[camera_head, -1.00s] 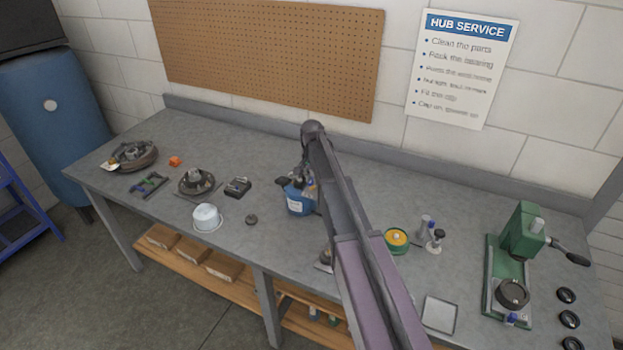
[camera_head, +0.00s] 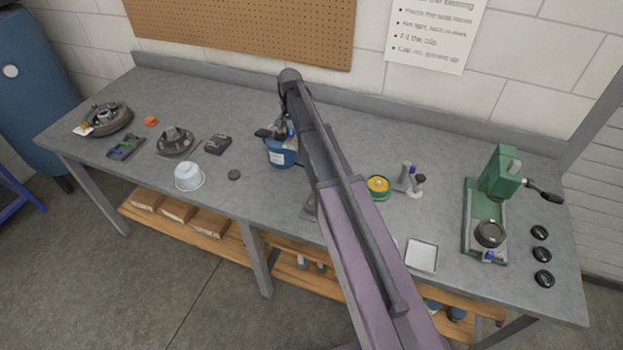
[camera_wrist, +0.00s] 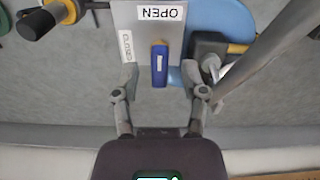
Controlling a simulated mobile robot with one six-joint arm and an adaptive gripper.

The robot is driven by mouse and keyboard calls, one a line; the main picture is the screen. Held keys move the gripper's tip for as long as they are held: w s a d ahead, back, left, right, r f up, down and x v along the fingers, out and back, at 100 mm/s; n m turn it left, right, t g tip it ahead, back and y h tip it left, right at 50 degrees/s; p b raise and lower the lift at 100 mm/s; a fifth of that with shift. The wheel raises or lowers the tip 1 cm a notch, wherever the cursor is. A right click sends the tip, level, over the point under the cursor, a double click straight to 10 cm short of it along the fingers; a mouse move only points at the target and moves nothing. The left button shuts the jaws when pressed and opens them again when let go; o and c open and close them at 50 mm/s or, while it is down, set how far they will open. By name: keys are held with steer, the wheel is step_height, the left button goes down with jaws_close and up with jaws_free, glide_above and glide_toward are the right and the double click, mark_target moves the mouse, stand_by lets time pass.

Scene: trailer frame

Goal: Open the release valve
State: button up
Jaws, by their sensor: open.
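The release valve shows in the wrist view as a short blue lever (camera_wrist: 159,68) with a yellow end, in front of a grey plate (camera_wrist: 142,38). The plate carries an upside-down OPEN label (camera_wrist: 161,13) and a sideways CLOSED label (camera_wrist: 126,47). The lever points down in the picture, toward my gripper. My gripper (camera_wrist: 160,78) is open, one finger on each side of the lever's near end, with gaps showing beside it. In the head view the blue unit (camera_head: 283,157) stands mid-bench, and my arm partly hides it and the valve.
A dark clamp-like part (camera_wrist: 207,50) lies right of the lever, and a black-handled tool (camera_wrist: 40,24) upper left. On the bench are a white tub (camera_head: 188,178), a hub (camera_head: 175,142), a yellow-green tin (camera_head: 378,187) and a green press (camera_head: 492,195). The front middle is fairly clear.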

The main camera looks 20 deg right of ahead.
mark_target(292, 131)
steer(key=n, duration=0.8)
steer(key=shift+n, duration=0.4)
steer(key=n, duration=0.3)
steer(key=shift+n, duration=0.4)
steer(key=n, duration=0.4)
steer(key=shift+r+n+p, duration=0.3)
steer(key=shift+n, duration=0.1)
step_height(292, 131, up, 13)
steer(key=p, duration=1.3)
steer(key=s+f+m+b, duration=0.3)
steer(key=s, duration=0.7)
steer(key=s+f+m+b, duration=0.4)
steer(key=s, duration=0.6)
steer(key=s+f+m+b, duration=0.3)
steer(key=s, duration=0.7)
steer(key=shift+a+f+m+b, duration=0.3)
steer(key=shift+m, duration=0.1)
